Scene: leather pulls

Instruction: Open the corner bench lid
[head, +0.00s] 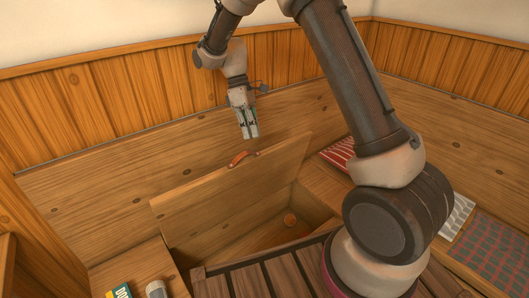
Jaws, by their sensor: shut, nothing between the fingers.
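The corner bench lid (225,188) is a wooden panel that stands raised and tilted, its hinge side towards the bench back. An orange-brown leather pull (242,158) sits at its upper edge. Below the lid the bench's storage opening (290,225) shows, with a small round brownish thing (290,219) inside. My gripper (249,136) is above and behind the lid's top edge, pointing down, shut and empty. In the picture it is a little above the pull and appears apart from it. The lower part of the compartment is partly hidden.
A red striped cushion (338,154), a grey patterned cloth (457,215) and a plaid cushion (490,252) lie on the right bench. A yellow-green box (120,291) and a grey-white item (156,290) are at front left. A slatted table (245,281) is in front. Panelled walls stand behind.

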